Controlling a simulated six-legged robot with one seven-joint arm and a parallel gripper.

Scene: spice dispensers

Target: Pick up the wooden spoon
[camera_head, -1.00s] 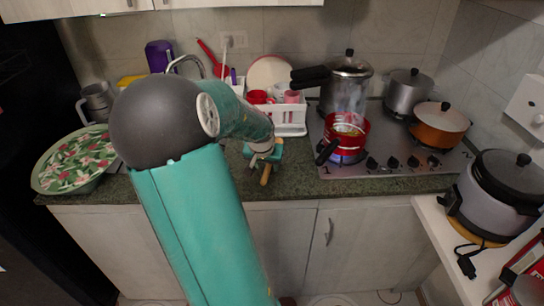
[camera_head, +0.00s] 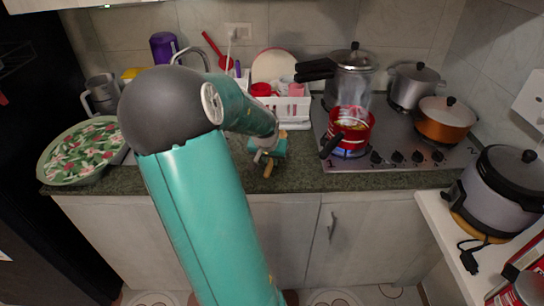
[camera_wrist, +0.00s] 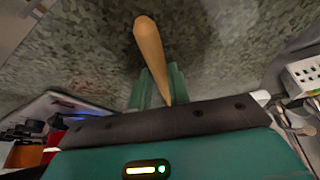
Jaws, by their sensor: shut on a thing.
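The wooden spoon (camera_wrist: 149,48) shows in the wrist view as a light brown handle that rises from between my gripper's fingers. In the head view, a short piece of the spoon (camera_head: 268,170) sticks out below my gripper, near the counter's front edge. My gripper (camera_wrist: 161,86), with teal fingers, is shut on the spoon; it also shows in the head view (camera_head: 266,157). The rest of the spoon is hidden by the gripper. I cannot tell how far it is above the counter.
A red pot (camera_head: 352,130) steams over a lit burner on the stove (camera_head: 330,160), right of my gripper. A white dish rack (camera_head: 293,108) stands behind. A floral tray (camera_head: 84,150) is at the left. The dark counter (camera_head: 310,178) is clear around my gripper.

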